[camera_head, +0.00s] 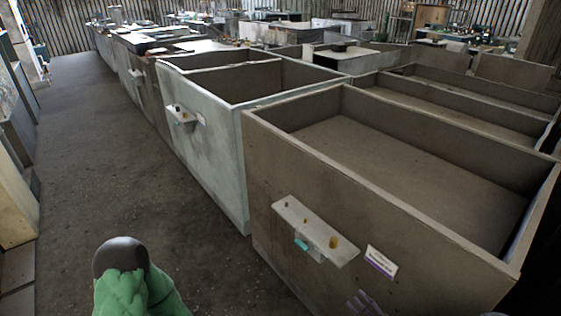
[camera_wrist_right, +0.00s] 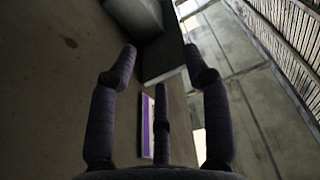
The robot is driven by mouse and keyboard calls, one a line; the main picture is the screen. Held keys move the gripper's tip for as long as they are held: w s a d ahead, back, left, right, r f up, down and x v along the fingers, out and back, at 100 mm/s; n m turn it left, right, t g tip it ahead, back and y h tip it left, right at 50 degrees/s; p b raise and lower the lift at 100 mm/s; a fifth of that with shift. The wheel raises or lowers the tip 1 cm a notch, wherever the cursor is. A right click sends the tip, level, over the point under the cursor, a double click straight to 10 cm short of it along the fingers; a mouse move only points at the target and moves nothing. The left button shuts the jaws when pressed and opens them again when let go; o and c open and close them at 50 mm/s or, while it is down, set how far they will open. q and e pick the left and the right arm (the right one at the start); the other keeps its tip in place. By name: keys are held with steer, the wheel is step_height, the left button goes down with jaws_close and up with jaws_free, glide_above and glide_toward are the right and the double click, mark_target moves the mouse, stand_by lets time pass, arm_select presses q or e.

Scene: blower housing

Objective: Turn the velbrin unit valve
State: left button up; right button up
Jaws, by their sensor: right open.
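A pale shelf-like bracket (camera_head: 296,219) sticks out from the front wall of the near grey-brown tank. It carries a small teal part (camera_head: 302,245) on its lower front and yellowish fittings (camera_head: 333,242) on it; I cannot tell which is the velbrin unit valve. My right gripper (camera_head: 365,302) shows only as purple fingertips at the bottom edge, below the label and apart from the bracket. In the right wrist view the purple fingers (camera_wrist_right: 160,55) are spread and empty, and a grey block, likely the bracket (camera_wrist_right: 163,62), lies beyond them.
A white label with a purple stripe (camera_head: 381,262) is on the near tank (camera_head: 400,225), right of the bracket. A paler tank (camera_head: 215,130) beside it has a similar bracket (camera_head: 181,115). The floor (camera_head: 120,150) at left is open.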

steer(key=a+f+m+g+h+p, duration=0.4)
steer(key=a+f+m+g+h, duration=0.15)
steer(key=a, duration=0.45)
steer(key=s+a+r+m+g+h+p, duration=0.1)
steer(key=s+g, duration=0.4)
steer(key=s, duration=0.5)
steer(key=s+a+r+m+g+h+p, duration=0.1)
steer(key=s+a+g, duration=0.4)
steer(key=s, duration=0.6)
steer(key=shift+s+a+r+m+p, duration=0.3)
steer(key=shift+r+m+p, duration=0.15)
steer(key=shift+m, duration=0.5)
steer(key=shift+c, duration=0.8)
steer(key=shift+w, duration=0.1)
steer(key=shift+c, duration=0.2)
